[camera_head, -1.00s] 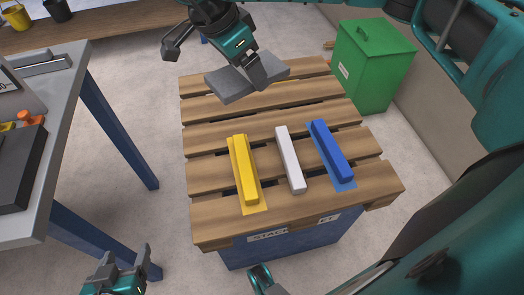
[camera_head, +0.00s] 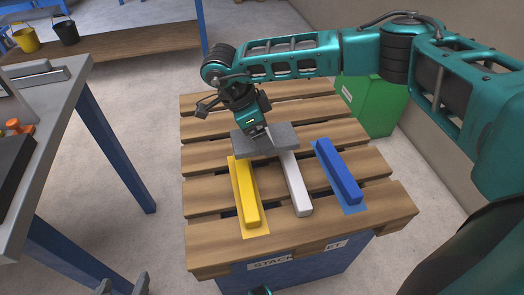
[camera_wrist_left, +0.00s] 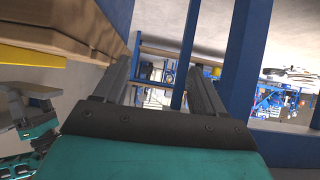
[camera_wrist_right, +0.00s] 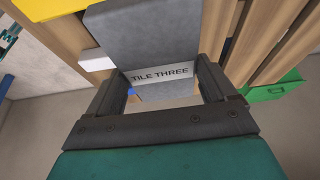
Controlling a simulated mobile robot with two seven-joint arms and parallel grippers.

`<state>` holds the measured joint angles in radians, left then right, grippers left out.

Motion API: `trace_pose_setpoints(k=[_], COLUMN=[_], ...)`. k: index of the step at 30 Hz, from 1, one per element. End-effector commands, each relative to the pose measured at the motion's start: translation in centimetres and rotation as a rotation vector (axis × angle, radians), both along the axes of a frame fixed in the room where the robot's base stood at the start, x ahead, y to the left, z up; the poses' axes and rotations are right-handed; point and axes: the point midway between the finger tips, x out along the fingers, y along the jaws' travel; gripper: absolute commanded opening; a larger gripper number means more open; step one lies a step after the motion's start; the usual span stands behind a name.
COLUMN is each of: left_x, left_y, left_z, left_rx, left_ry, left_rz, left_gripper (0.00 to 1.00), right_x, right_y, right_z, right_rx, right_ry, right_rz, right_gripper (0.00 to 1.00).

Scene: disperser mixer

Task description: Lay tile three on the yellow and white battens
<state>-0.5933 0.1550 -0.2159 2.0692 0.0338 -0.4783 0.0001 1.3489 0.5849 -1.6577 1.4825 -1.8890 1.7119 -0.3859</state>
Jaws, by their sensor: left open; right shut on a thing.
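My right gripper (camera_head: 266,134) is shut on a grey rectangular slab, tile three (camera_head: 278,142). In the right wrist view its label "TILE THREE" (camera_wrist_right: 160,77) shows between the fingers. The tile spans the far ends of the yellow batten (camera_head: 244,192) and the white batten (camera_head: 296,186); I cannot tell whether it touches them. The right wrist view also shows part of the white batten (camera_wrist_right: 96,60). My left gripper (camera_head: 125,284) is open and empty at the bottom edge, away from the pallet; its spread fingers show in the left wrist view (camera_wrist_left: 155,85).
The battens lie on a slatted wooden pallet (camera_head: 228,232). A blue batten (camera_head: 338,172) lies to the right of the white one. A green bin (camera_head: 376,104) stands behind right. A grey-topped table (camera_head: 62,92) is at the left, with clear floor between it and the pallet.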

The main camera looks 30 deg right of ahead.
Motion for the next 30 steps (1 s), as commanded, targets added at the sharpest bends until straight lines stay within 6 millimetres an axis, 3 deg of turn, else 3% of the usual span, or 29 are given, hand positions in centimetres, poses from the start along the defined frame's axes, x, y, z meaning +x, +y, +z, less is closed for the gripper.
trace_pose_setpoints(k=[5,13,21,27,28,30], left_x=[0.0,0.0,0.4,0.5,0.5,0.5], left_y=[0.0,-0.4,-0.6,-0.6,-0.6,-0.6], left_z=[-0.4,-1.2,-0.2,-0.6,-0.5,-0.5], left_rx=[-0.002,-0.012,-0.017,-0.017,-0.016,-0.017], left_ry=[0.003,0.013,-0.005,-0.006,-0.006,-0.005], left_rz=[0.002,0.003,0.001,0.000,-0.001,-0.002], left_gripper=[0.70,0.70,0.70,0.70,0.70,0.70], right_x=[0.0,0.0,0.1,0.0,0.0,0.0], right_y=[0.1,0.0,0.0,0.0,0.0,0.0], right_z=[-1.2,-5.6,-5.8,-6.3,-6.3,-6.3], right_rx=[0.001,0.000,0.001,0.001,0.001,0.001], right_ry=[0.000,0.000,-0.002,-0.001,0.000,0.000], right_rz=[0.001,0.000,0.001,0.000,0.001,0.001], right_gripper=[0.32,0.32,0.32,0.32,0.88,0.94])
